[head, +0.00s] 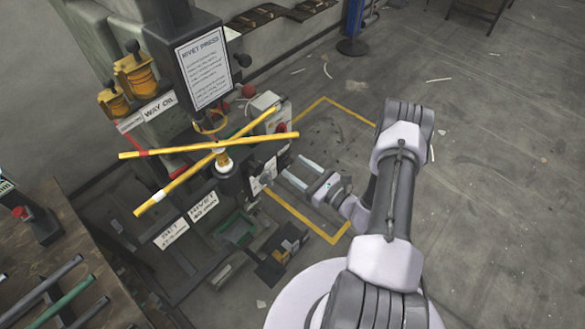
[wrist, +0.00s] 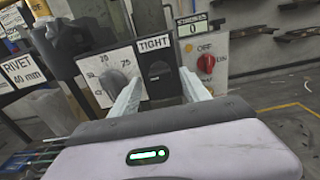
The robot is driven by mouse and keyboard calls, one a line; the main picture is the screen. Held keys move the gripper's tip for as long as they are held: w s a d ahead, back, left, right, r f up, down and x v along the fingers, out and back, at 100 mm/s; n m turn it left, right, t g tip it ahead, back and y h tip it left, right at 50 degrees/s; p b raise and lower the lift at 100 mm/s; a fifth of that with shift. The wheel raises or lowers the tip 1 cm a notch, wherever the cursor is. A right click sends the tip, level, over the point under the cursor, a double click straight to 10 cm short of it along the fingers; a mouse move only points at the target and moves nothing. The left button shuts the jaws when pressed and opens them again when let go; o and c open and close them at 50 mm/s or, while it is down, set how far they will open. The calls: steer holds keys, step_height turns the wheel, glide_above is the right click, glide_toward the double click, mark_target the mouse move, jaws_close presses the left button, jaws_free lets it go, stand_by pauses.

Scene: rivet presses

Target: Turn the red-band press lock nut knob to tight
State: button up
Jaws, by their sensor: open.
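A rivet press (head: 180,60) stands at the left of the head view. A yellow bar with a red band (head: 142,153) crosses another yellow bar with a white band (head: 160,195) in front of it. In the wrist view, a black panel with a TIGHT label (wrist: 154,44) lies straight ahead, between my fingers. A dark knob-like part (wrist: 159,71) shows below the label; its turn position is unclear. My gripper (head: 293,166) is open and empty, facing the press's lower front. Its fingers also show in the wrist view (wrist: 160,82), apart from the dark part.
A white plate with a numbered scale (wrist: 98,72) lies left of the panel. A box with a red OFF switch (wrist: 206,63) is at right. A bench with rods (head: 60,285) stands at the lower left. Floor at right (head: 490,170) is mostly clear.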

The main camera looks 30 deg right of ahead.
mark_target(288, 162)
steer(key=shift+x, duration=1.05)
jaws_close()
steer(key=shift+m, duration=0.3)
steer(key=m, duration=0.3)
steer(key=shift+m, duration=0.3)
steer(key=m, duration=0.4)
steer(key=shift+m+p, duration=0.3)
steer(key=m, duration=0.4)
steer(key=shift+m+p, duration=0.3)
steer(key=shift+m, duration=2.2)
